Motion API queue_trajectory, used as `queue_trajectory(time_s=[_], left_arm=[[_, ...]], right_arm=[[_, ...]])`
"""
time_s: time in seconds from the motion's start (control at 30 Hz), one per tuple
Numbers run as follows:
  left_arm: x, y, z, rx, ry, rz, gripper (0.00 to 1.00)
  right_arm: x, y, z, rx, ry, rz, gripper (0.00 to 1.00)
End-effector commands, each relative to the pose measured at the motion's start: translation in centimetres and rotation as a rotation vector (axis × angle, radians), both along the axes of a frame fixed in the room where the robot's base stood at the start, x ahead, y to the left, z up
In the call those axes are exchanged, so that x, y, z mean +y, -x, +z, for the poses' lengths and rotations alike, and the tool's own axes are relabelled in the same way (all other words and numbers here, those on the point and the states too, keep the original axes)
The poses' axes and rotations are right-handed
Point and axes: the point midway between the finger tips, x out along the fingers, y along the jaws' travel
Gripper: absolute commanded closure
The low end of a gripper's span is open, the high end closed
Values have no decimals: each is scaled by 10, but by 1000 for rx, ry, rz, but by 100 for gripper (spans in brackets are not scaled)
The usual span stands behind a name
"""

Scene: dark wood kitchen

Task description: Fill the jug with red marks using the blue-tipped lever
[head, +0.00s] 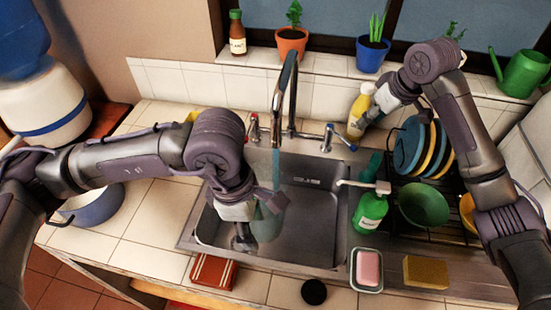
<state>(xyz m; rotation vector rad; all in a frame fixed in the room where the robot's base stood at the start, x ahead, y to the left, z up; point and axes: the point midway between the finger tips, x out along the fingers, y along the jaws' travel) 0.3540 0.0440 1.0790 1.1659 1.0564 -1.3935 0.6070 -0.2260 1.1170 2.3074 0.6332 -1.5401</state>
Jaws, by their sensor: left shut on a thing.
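A see-through jug (267,224) is in the sink, below the tap (288,90). My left gripper (244,212) is shut on it at its left side. I cannot make out red marks on it. A bluish stream of water (276,168) runs from the tap down to the jug; the water level inside is unclear. The blue-tipped lever (341,142) is right of the tap, pointing right. The red-tipped lever (253,127) is left of it. My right gripper (368,108) is above and right of the blue-tipped lever, by a yellow bottle; its fingers are not clear.
The yellow bottle (358,115) stands behind the sink (312,225). A green soap bottle (370,210), a dish rack with plates (408,145) and a green bowl (424,205) are to the right. A soap dish (367,270) and a sponge (426,272) lie in front.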

Motion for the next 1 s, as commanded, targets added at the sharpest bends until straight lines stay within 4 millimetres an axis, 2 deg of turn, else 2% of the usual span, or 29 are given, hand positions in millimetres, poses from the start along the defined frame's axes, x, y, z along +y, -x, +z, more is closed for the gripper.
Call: queue_trajectory(time_s=[0.1,0.3,0.37,0.53,0.63,0.77,1.0], left_arm=[[4,10,1,-3,2,0,100],[4,10,1,-4,2,1,100],[4,10,0,-1,1,1,100],[4,10,1,-2,1,0,100],[4,10,1,-3,2,1,100],[4,10,1,-3,2,1,100],[4,9,1,-4,2,1,100]], right_arm=[[0,0,0,0,0,0,60],[0,0,0,0,0,0,60],[0,0,0,0,0,0,69],[0,0,0,3,0,-7,97],[3,-3,-2,24,-7,-59,100],[9,-12,-8,84,-18,-239,100],[18,-33,-18,177,-11,-800,100]])
